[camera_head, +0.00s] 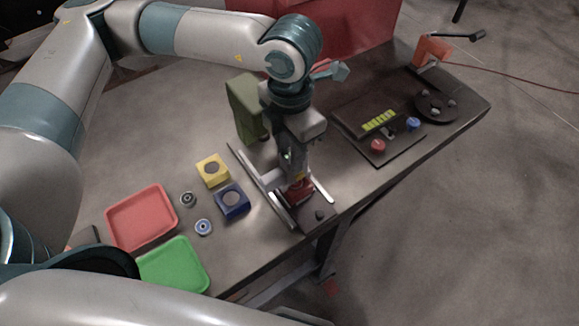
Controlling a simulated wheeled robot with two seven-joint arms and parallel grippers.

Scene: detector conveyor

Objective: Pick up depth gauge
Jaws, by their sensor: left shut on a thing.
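My left gripper (297,188) points down over the dark table, at the metal rails near the front edge. It is shut on a small red item (301,192), which I take to be the depth gauge. The fingers and wrist hide much of the item, so its full shape and whether it touches the surface below are unclear. My right gripper is not in view.
Left of the rails are a yellow block (212,170), a blue block (232,201), two small round parts, a red tray (142,217) and a green tray (176,267). A green stand (246,104) is behind. A black panel (377,128) lies to the right.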

